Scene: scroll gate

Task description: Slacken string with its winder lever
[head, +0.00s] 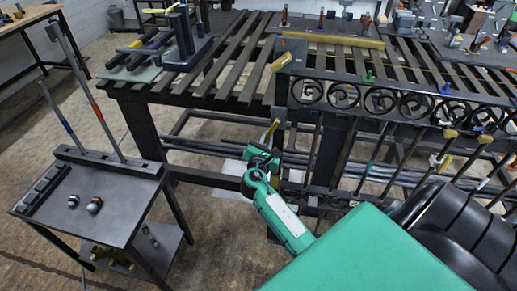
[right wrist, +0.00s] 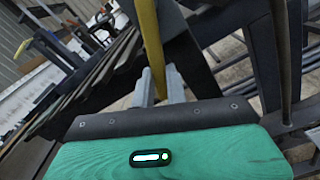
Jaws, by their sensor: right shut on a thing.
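My right gripper (head: 271,143) is at the front of the scroll gate (head: 385,98), below its left end post. It is shut on a yellow bar (head: 273,127), which may be the winder lever. In the right wrist view the yellow bar (right wrist: 149,45) rises between the two grey fingers of the right gripper (right wrist: 160,84). The winder itself is not clear in either view. A thin, pale yellow line (head: 437,67), perhaps the string, crosses the gate area at the right; whether it is taut I cannot tell. My left gripper is not in view.
The slatted table (head: 225,75) stands behind and beside the gate. A small dark side table (head: 100,205) with two round-headed parts and upright rods stands at the left. Small tools and blocks lie at the back. The brown floor between the side table and my right arm is clear.

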